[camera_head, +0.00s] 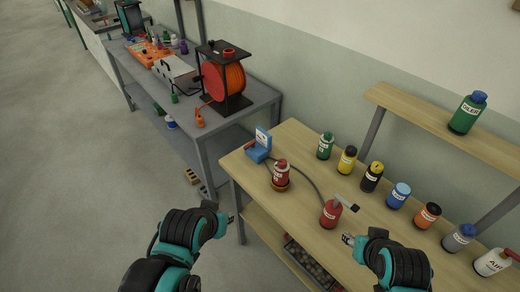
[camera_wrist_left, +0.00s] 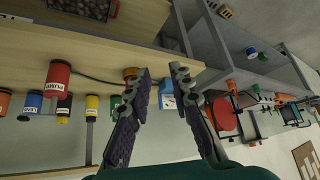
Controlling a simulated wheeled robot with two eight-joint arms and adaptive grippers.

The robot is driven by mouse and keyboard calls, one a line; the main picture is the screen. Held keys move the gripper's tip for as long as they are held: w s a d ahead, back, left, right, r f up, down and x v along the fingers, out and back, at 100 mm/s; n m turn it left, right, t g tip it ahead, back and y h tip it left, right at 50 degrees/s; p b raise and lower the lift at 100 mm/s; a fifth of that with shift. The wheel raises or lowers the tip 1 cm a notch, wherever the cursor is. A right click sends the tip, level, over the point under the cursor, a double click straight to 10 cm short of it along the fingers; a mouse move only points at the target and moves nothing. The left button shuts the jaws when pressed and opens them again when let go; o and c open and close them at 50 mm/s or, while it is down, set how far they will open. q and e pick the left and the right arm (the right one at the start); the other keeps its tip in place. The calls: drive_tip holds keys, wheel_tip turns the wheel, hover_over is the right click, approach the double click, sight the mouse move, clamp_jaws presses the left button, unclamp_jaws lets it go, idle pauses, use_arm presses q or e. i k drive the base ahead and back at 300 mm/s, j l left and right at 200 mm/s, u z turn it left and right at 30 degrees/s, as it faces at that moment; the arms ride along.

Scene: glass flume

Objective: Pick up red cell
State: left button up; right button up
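Two red containers stand on the wooden bench. One red cell (camera_head: 281,172) sits upright on a copper-coloured base beside a blue device. The other, a red labelled bottle (camera_head: 331,212), stands nearer the front with a dark hose running behind it. In the left wrist view this bottle (camera_wrist_left: 59,78) is at the left. My left gripper (camera_head: 231,217) is off the bench's left front edge, apart from both. Its fingers (camera_wrist_left: 158,85) are spread and empty. The copper base is partly hidden behind one finger. My right gripper (camera_head: 348,239) is just in front of the red bottle; its opening is unclear.
A blue device (camera_head: 258,146) stands at the bench's left end. Several coloured bottles line the back, including a green one (camera_head: 325,146) and a yellow one (camera_head: 347,160). A raised shelf (camera_head: 420,112) overhangs the back. A grey table (camera_head: 235,115) with a red-orange spool stands beyond.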

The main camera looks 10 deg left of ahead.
sight(281, 177)
drive_tip(key=j+z, duration=0.35)
drive_tip(key=j, duration=0.3)
drive_tip(key=j+z, duration=0.3)
drive_tip(key=j, duration=0.4)
